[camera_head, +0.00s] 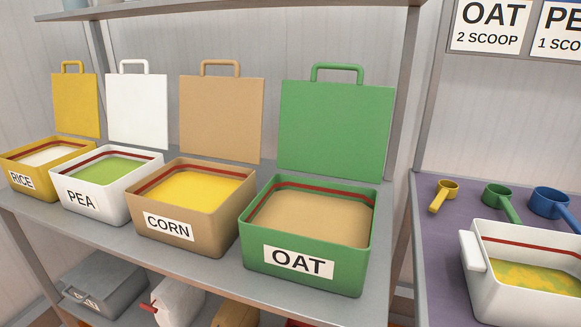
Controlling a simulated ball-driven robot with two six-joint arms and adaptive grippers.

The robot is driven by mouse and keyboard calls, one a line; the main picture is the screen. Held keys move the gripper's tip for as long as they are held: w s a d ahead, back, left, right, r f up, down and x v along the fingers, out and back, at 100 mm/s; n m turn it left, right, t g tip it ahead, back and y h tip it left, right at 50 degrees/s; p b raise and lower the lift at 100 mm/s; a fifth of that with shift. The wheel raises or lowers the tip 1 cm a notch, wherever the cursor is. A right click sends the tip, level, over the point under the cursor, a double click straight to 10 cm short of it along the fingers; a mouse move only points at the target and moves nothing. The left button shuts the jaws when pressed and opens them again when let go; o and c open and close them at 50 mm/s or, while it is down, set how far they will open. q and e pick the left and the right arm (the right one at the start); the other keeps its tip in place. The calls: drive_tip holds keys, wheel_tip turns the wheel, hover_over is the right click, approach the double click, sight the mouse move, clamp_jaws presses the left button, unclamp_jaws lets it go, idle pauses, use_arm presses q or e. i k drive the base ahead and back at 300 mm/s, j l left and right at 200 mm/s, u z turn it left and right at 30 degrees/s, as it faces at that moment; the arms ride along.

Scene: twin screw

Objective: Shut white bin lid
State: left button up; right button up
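The white bin (103,204) labelled PEA stands on the grey shelf between the yellow RICE bin and the tan CORN bin. It holds green contents below a red line on its inner wall. Its white lid (137,112) stands upright and open at the bin's back edge, with a white handle (133,65) on top. Neither of my grippers shows in the head view.
The yellow bin (57,163), tan bin (205,218) and green OAT bin (330,270) also have upright open lids. At right, a purple surface (440,240) bears yellow, green and blue scoops and a white tub (490,285). A shelf (200,9) runs above.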

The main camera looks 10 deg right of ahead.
sight(137, 104)
drive_tip(key=i+j+z, duration=0.2)
drive_tip(key=j, duration=0.2)
drive_tip(key=j+z, duration=0.2)
drive_tip(key=j, duration=0.2)
drive_tip(key=i+j+z, duration=0.2)
drive_tip(key=j, duration=0.25)
drive_tip(key=k+l, duration=0.05)
drive_tip(key=k, duration=0.05)
